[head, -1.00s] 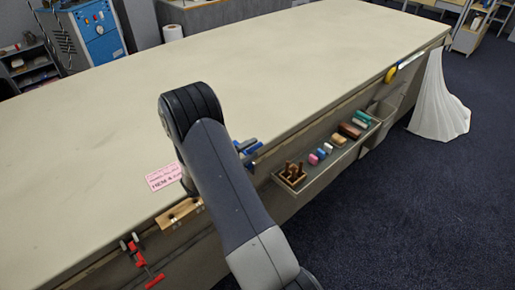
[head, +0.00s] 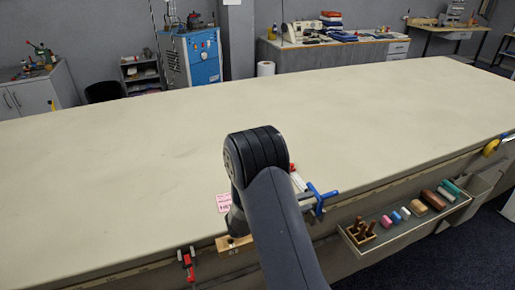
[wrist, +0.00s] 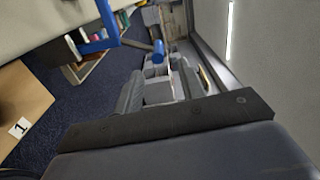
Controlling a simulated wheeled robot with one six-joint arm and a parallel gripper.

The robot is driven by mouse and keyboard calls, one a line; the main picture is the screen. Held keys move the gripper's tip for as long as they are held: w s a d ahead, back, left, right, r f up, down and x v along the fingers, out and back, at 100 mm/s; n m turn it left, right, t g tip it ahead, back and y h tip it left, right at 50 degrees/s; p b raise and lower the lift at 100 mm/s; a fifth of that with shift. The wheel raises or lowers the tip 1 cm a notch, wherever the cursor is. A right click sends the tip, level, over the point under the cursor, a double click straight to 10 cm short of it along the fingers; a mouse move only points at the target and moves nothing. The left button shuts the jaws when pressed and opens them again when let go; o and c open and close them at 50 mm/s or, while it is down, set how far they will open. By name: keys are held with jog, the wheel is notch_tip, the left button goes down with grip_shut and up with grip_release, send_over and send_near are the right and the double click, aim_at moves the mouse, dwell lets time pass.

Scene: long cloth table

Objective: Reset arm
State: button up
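My arm rises at the lower middle of the head view, and its dark rounded joint stands over the near edge of the long cream table (head: 130,170). The lower arm points down behind that joint, so my gripper is hidden in the head view. In the wrist view, grey and dark parts fill the middle and bottom.
Along the near edge are a red clamp (head: 187,265), a wooden block (head: 232,244), a pink card (head: 224,203) and a blue clamp (head: 318,198). A side tray (head: 385,238) holds several coloured blocks. The tabletop is mostly clear.

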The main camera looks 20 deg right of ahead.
aim_at(317, 197)
jog(key=d, duration=0.3)
jog(key=d+p, duration=0.1)
jog(key=shift+w+d, duration=0.3)
